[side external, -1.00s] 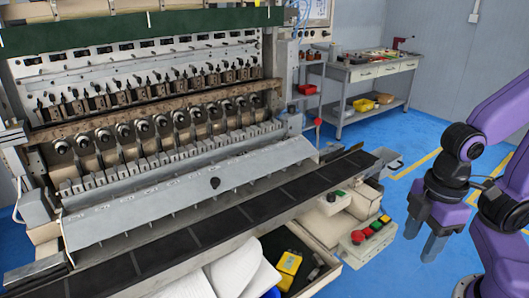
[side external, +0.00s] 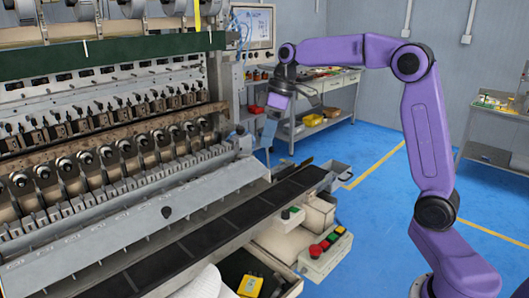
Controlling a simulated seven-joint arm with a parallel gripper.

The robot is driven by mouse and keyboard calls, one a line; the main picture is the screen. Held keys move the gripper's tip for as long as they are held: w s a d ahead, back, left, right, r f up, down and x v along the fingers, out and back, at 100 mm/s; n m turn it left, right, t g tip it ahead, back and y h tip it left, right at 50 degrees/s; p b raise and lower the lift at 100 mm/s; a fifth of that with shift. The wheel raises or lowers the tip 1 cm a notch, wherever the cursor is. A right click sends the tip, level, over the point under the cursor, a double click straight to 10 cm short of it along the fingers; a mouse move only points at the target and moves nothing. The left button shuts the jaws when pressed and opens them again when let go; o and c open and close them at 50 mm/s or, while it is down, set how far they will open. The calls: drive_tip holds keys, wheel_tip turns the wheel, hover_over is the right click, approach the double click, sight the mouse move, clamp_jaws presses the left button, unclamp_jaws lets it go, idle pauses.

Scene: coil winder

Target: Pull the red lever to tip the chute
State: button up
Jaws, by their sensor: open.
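The chute (side external: 110,235) is a long sloping grey metal plate along the front of the coil winder, with a black knob on its face. It looks sloped, not level. My gripper (side external: 267,140) is at the right end of the winder, pointing down, with its grey fingers seen nearly edge-on. It is open. The red lever knob does not show clearly; my gripper covers the area just right of the machine's end. I cannot tell whether the fingers touch the lever.
A dark conveyor strip (side external: 225,217) runs before the chute. A control box (side external: 325,252) with red, green and yellow buttons is at front right. A workbench (side external: 335,85) with bins stands behind my gripper. The blue floor (side external: 365,225) is open to the right.

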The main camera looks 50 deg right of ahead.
drive_tip(key=w+d+r+m+t, duration=0.1)
drive_tip(key=w+d, duration=0.3)
drive_tip(key=d, duration=0.4)
drive_tip(key=w+d+r+t, duration=0.15)
drive_tip(key=w+d, duration=0.25)
drive_tip(key=d, duration=0.4)
drive_tip(key=shift+g, duration=0.35)
drive_tip(key=x, duration=1.7)
drive_tip(key=shift+s+a, duration=0.2)
drive_tip(key=shift+a, duration=0.05)
clamp_jaws()
